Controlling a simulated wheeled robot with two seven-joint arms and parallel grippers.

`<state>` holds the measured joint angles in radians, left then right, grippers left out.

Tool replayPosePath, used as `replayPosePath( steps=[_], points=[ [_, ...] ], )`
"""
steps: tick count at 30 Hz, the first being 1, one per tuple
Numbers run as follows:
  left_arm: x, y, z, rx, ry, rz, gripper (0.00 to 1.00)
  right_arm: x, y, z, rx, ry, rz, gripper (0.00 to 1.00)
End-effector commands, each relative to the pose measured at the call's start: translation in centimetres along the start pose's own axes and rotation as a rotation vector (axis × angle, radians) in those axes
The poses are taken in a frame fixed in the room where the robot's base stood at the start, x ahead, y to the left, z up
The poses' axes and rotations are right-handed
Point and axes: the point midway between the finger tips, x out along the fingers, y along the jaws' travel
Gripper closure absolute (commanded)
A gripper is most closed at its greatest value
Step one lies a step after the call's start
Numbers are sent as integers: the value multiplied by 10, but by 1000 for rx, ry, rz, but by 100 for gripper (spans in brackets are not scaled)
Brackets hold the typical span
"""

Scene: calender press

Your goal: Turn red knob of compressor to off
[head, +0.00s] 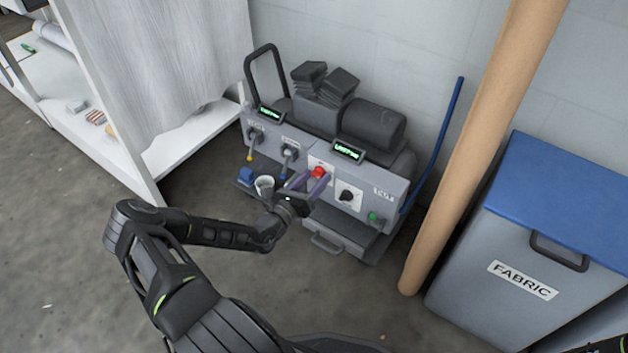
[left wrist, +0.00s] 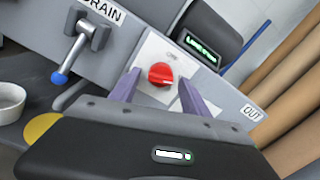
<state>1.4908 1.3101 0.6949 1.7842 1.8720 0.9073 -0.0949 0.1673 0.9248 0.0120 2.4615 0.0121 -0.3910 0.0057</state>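The compressor (head: 375,192) is a grey machine against the wall, with a sloped front panel and two small green-lit displays. Its red knob (head: 318,172) sits on a white plate in the panel. In the left wrist view the red knob (left wrist: 161,74) shows between and beyond the fingertips. My left gripper (head: 308,182) is in front of the panel, its purple fingers spread to either side of the knob. The fingers (left wrist: 157,88) look apart from the knob, with nothing held. I cannot tell the exact gap in depth. My right gripper is not clearly in view.
A black knob (head: 347,196) and a green knob (head: 375,217) are right of the red one. A blue-tipped lever (left wrist: 75,50) and a white cup (head: 264,185) are to its left. A tan post (head: 470,160) and FABRIC bin (head: 480,262) stand right, white shelving (head: 140,165) left.

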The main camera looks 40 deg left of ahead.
Motion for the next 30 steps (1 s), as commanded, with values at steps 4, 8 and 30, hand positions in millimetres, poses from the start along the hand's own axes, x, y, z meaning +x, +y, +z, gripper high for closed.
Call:
replayPosePath(
  steps=[4, 8, 30],
  points=[
    [0, 0, 0, 0, 0, 0, 57, 0, 0, 0, 0, 0, 0, 64],
    [0, 0, 0, 0, 0, 0, 68, 0, 0, 0, 0, -1, 0, 64],
    [0, -1, 0, -15, 0, -1, 100, -2, -1, 0, 0, -1, 0, 64]
  ],
)
